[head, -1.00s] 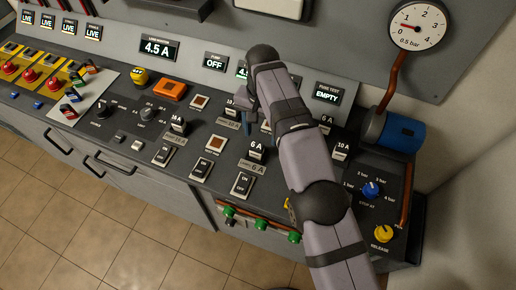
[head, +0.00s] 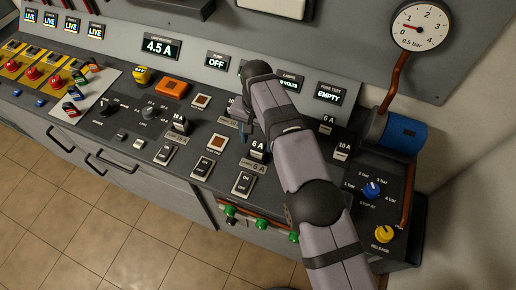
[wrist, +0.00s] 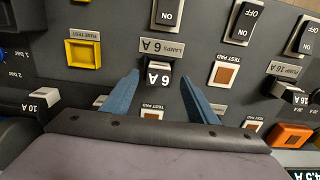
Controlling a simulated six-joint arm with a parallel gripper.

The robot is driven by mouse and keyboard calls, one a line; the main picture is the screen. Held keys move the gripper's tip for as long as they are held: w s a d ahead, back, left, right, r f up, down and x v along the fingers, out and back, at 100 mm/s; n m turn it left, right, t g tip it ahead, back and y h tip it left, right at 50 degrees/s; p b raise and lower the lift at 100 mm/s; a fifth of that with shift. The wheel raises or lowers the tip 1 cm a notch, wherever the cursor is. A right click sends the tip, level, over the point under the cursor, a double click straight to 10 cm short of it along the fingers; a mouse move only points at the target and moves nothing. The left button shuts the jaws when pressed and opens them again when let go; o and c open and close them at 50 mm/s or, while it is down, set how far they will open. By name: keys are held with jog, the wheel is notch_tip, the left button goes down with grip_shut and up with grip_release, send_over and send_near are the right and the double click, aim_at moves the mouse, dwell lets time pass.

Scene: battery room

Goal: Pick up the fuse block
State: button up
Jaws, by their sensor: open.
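A black fuse block with a white 6 A label (wrist: 158,80) stands in the panel beside the plate marked LAMPS 6 A (wrist: 160,46), in the middle of the wrist view. It also shows in the head view (head: 258,150), just below and right of my gripper. My gripper (wrist: 159,77) is open, its two blue fingers on either side of that block with gaps between. In the head view my gripper (head: 244,131) is small and partly hidden by my arm. I cannot tell how far above the panel the fingertips are.
Other fuse blocks stand nearby: a 16 A one (head: 180,125) and a 10 A one (head: 342,150). A yellow square fuse test socket (wrist: 83,52) is empty. Rocker switches (head: 243,183) and test pads (head: 216,143) surround the block.

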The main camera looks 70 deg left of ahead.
aim_at(258, 145)
jog(key=shift+w+d+f+p, duration=0.1)
jog(key=shift+f+p, duration=0.8)
jog(key=shift+f, duration=1.05)
jog(key=c, duration=1.2)
jog(key=shift+r+b, duration=0.3)
jog(key=shift+r, duration=0.25)
notch_tip(258, 145, up, 9)
